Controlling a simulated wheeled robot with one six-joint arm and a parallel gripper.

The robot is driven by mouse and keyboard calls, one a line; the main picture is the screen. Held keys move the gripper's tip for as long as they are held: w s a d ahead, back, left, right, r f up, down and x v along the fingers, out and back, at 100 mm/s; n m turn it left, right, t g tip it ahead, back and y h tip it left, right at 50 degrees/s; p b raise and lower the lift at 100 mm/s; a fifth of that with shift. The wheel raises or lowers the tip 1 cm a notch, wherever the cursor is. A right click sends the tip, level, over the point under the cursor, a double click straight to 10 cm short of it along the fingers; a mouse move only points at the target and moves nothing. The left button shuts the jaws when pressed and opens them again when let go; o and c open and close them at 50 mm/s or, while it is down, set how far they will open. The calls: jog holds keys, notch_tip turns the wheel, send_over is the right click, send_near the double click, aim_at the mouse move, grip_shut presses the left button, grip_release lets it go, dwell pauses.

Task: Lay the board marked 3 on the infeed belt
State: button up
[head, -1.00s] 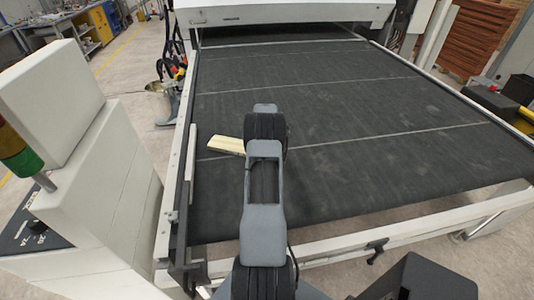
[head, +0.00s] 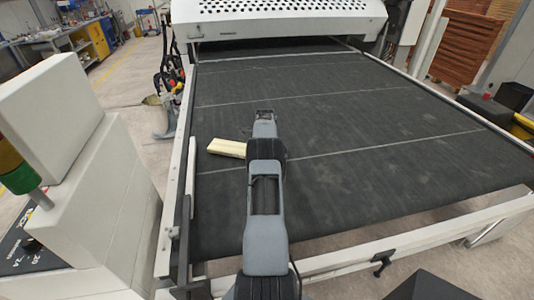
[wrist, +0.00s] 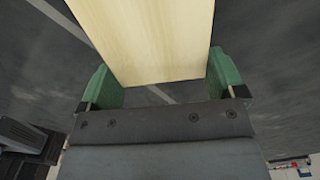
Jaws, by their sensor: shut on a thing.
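A pale wooden board (head: 227,147) shows to the left of my arm in the head view, over the left part of the dark infeed belt (head: 340,105). In the wrist view the board (wrist: 145,35) runs from the top edge down between the green finger pads. My gripper (wrist: 163,75) is shut on the board's near end; in the head view my arm hides it. The belt shows behind the board in the wrist view. No number is visible on the board. I cannot tell whether the board touches the belt or is held just above it.
The machine's white hood (head: 280,18) stands at the belt's far end. A white frame rail (head: 177,190) runs along the belt's left side, with a white cabinet (head: 75,160) beyond it. Orange stacked boards (head: 463,40) stand at the back right. Most of the belt is clear.

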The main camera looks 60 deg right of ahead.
jog(key=shift+f, duration=0.25)
jog(key=o, duration=0.8)
jog(key=shift+f, duration=0.1)
jog(key=shift+r, duration=0.65)
jog(key=shift+w+d+r+p, duration=0.15)
jog(key=shift+w+r+p, duration=0.1)
jog(key=shift+p, duration=0.15)
jog(key=r+p, duration=0.1)
jog(key=r, duration=0.1)
jog(key=r+p, duration=0.1)
jog(key=r, duration=0.1)
jog(key=r+p, duration=0.1)
jog(key=r, duration=0.2)
jog(key=shift+s+p, duration=0.25)
jog(key=shift+p, duration=0.1)
